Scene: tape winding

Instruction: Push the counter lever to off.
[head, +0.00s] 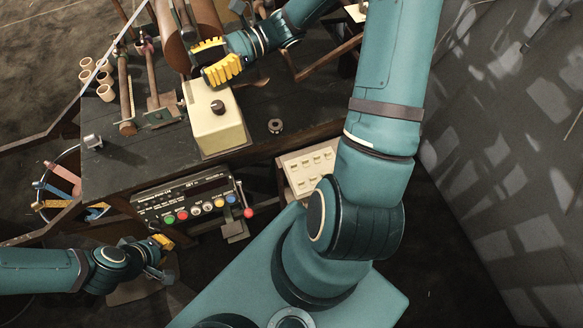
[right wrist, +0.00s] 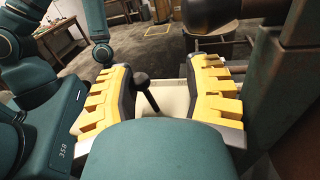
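A cream box (head: 217,132) stands on the dark workbench, with a lever topped by a black knob (head: 217,107). In the right wrist view the black-knobbed lever (right wrist: 143,85) shows in the gap between my fingers, leaning, with no finger visibly touching it. My right gripper (head: 214,62) is open, its yellow fingers wide apart, just beyond the box in the head view. My left gripper (head: 163,256) is low at the left, below the black control panel; its opening is unclear. I cannot read a label marking the counter lever or off.
The control panel (head: 190,199) has coloured buttons and a red-balled lever (head: 248,213) at its right end. A cream switch box (head: 308,170) is to its right. Tools (head: 125,95), cream cups (head: 104,78) and a dark ring (head: 275,126) lie on the bench (head: 120,165).

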